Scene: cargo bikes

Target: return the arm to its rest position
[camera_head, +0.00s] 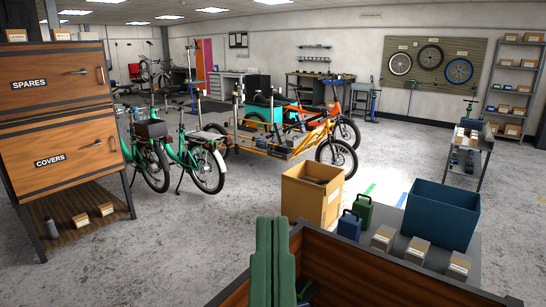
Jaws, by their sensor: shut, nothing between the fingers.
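My gripper (271,225) shows at the bottom centre as two long dark green fingers lying side by side. They are pressed together with nothing between them. They point up and away from the camera, in front of the left end of an open wooden box (375,278). I cannot tell whether they touch the box. The rest of my arm is out of the picture below.
Beyond the box, a grey table holds a cardboard box (312,194), blue (349,226) and green (362,210) canisters, small cartons and a blue bin (441,214). A wooden cabinet (60,110) stands left. Several bikes stand behind. The floor (150,265) at lower left is clear.

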